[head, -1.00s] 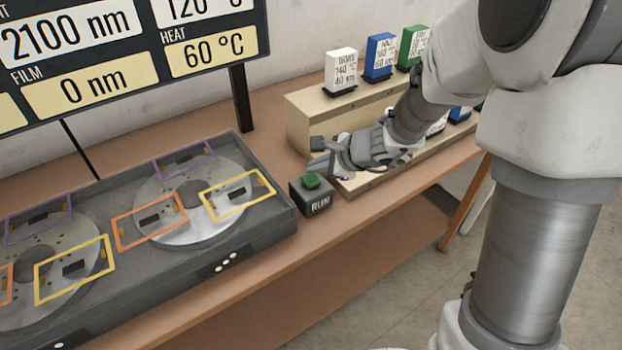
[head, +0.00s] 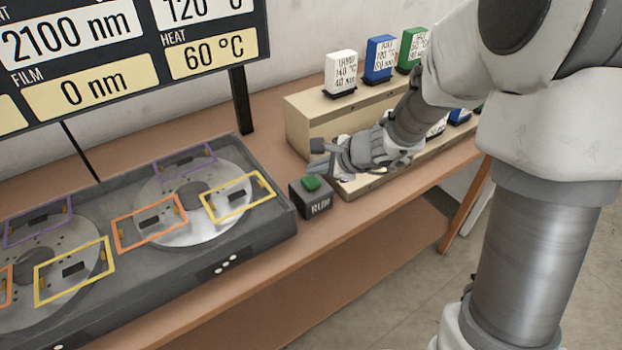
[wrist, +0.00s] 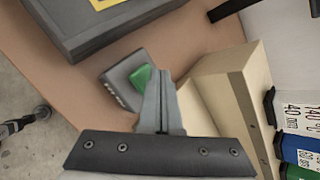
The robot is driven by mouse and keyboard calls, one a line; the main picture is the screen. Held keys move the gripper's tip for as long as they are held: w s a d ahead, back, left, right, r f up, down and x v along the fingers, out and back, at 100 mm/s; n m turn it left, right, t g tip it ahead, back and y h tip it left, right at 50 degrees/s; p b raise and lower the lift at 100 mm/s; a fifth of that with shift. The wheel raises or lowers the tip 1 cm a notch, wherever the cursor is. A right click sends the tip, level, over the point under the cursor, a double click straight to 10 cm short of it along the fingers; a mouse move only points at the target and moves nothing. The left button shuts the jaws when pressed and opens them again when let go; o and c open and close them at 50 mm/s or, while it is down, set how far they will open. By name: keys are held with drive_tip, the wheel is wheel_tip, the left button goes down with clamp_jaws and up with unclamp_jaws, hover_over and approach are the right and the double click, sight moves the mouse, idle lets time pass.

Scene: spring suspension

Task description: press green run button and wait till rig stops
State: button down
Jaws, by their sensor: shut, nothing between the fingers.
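The green run button (head: 311,183) sits on top of a dark grey box marked RUN (head: 318,205), at the right end of the rig. My gripper (head: 318,162) is shut and empty, with its fingertips just above and behind the button in the head view. In the wrist view the shut fingers (wrist: 160,78) reach beside the green button (wrist: 142,77), overlapping its edge; I cannot tell whether they touch it. The rig (head: 250,245) is a dark tray with two round metal discs carrying purple, orange and yellow frames.
A beige stepped rack (head: 305,128) with white, blue and green labelled blocks stands right of the button. A display board (head: 120,50) above the rig reads 2100 nm, film 0 nm and heat 60 °C. Its post (head: 241,98) stands behind the rig. Bare table lies along the front edge.

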sight(316, 182)
drive_tip(key=shift+f, duration=0.1)
idle(0.7)
drive_tip(key=shift+f+b, duration=0.4)
drive_tip(key=shift+b, duration=0.3)
drive_tip(key=shift+f+b, duration=0.55)
drive_tip(key=shift+b, duration=0.1)
idle(0.5)
idle(0.4)
drive_tip(key=shift+r+p, duration=0.8)
drive_tip(key=shift+r, duration=0.25)
wheel_tip(316, 182, up, 5)
drive_tip(key=p, duration=0.4)
idle(0.4)
